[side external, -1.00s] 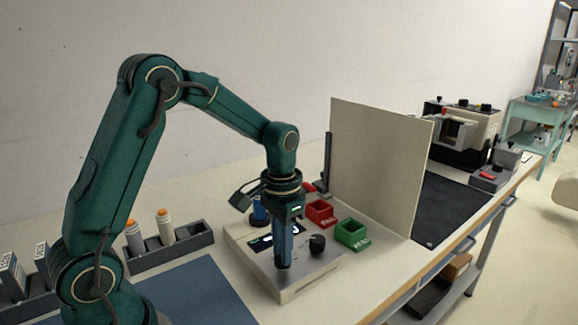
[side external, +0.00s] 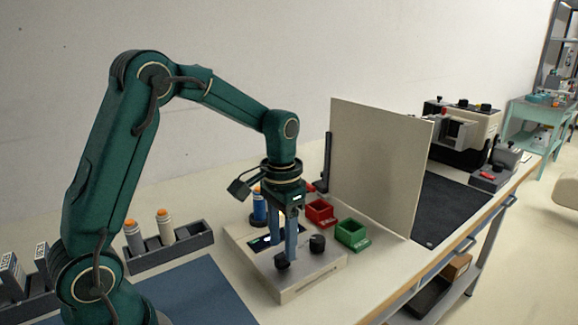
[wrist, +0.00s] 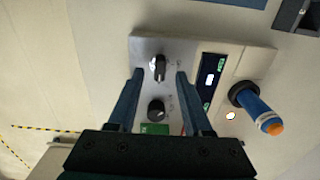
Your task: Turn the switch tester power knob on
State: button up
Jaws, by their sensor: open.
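The switch tester (side external: 300,283) is a pale box with two black knobs and a small display. The front knob (side external: 281,261) sits just below my gripper (side external: 286,246); the other knob (side external: 317,242) stands to its right. In the wrist view, one knob with a white pointer mark (wrist: 158,67) shows between the two spread fingertips of my gripper (wrist: 160,74). The second knob (wrist: 156,111) shows nearer the palm. My gripper points down, open and empty. I cannot tell which knob is labelled power. The display (wrist: 209,80) shows white and green patches.
A blue cylinder with an orange top (side external: 259,206) stands on the tester's far side. A red bin (side external: 320,212) and a green bin (side external: 352,234) sit behind it. An upright pale panel (side external: 378,165) stands to the right. A grey rack (side external: 172,248) holds cylinders at left.

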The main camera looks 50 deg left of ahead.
aim_at(282, 254)
jog(key=shift+r, duration=1.65)
jog(key=shift+d+r, duration=0.1)
jog(key=shift+r, duration=0.1)
jog(key=s+d+r+t, duration=0.2)
jog(key=s, duration=0.4)
jog(key=s+d+r+t, duration=0.2)
jog(key=s+d+t, duration=0.1)
jog(key=s, duration=0.4)
jog(key=shift+d+r+t, duration=0.15)
jog(key=shift+r+t, duration=0.15)
jog(key=shift+r, duration=0.05)
jog(key=shift+s, duration=0.1)
